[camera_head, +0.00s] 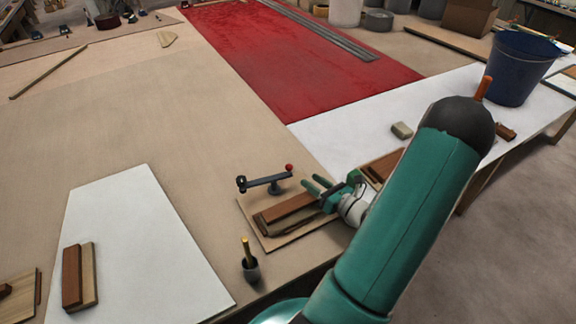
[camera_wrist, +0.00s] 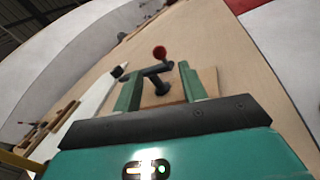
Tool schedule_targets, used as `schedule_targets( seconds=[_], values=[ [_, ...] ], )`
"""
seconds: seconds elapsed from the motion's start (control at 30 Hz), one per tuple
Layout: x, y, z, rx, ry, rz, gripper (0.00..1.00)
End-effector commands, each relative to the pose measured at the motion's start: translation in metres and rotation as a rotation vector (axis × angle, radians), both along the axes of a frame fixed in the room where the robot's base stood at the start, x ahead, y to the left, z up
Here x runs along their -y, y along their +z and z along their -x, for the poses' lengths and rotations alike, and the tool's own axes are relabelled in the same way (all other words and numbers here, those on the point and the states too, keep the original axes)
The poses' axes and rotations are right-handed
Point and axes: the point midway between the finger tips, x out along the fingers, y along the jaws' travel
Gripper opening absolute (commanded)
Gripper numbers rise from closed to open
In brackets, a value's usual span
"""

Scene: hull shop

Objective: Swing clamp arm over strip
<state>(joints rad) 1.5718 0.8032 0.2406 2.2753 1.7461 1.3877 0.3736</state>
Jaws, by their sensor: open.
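The clamp arm (camera_head: 262,182) is a dark grey bar on a short post, with a red knob (camera_head: 289,167) at its right end and a black tip at its left end. It lies beyond the strip, roughly along it and not across it. The strip (camera_head: 289,207) is reddish-brown wood, resting beside paler wood on a thin board (camera_head: 285,240). My gripper (camera_head: 312,188) is open and empty, just right of the knob. In the wrist view the clamp arm (camera_wrist: 157,71) and red knob (camera_wrist: 159,52) appear between my open fingers (camera_wrist: 160,88), apart from them.
A small dark pot with a brush (camera_head: 250,268) stands in front of the board. A white panel (camera_head: 130,240) with wood blocks (camera_head: 80,275) lies at left. Red sheet (camera_head: 300,55) covers the back. A blue bucket (camera_head: 518,70) stands at right. The bench left of the clamp is clear.

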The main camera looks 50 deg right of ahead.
Motion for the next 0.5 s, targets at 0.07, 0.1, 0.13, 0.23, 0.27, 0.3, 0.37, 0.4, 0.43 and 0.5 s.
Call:
schedule_targets(
  seconds=[0.07,0.1,0.13,0.23,0.27,0.3,0.37,0.4,0.43,0.5],
  values=[
    [-0.002,0.000,-0.018,0.001,0.007,0.000,0.42],
    [-0.002,0.000,-0.026,0.003,0.008,0.000,0.42],
    [-0.001,0.000,-0.032,0.002,0.008,0.000,0.42],
    [-0.001,0.001,-0.053,0.002,0.008,0.001,0.42],
    [-0.001,0.000,-0.058,0.001,0.008,0.002,0.42],
    [-0.001,0.001,-0.067,0.002,0.009,0.001,0.42],
    [-0.001,0.000,-0.077,0.001,0.008,0.001,0.42],
    [-0.001,0.000,-0.084,0.000,0.007,0.001,0.42],
    [-0.001,0.000,-0.088,0.001,0.007,0.000,0.42],
    [-0.001,0.000,-0.096,0.001,0.008,0.001,0.42]
  ],
)
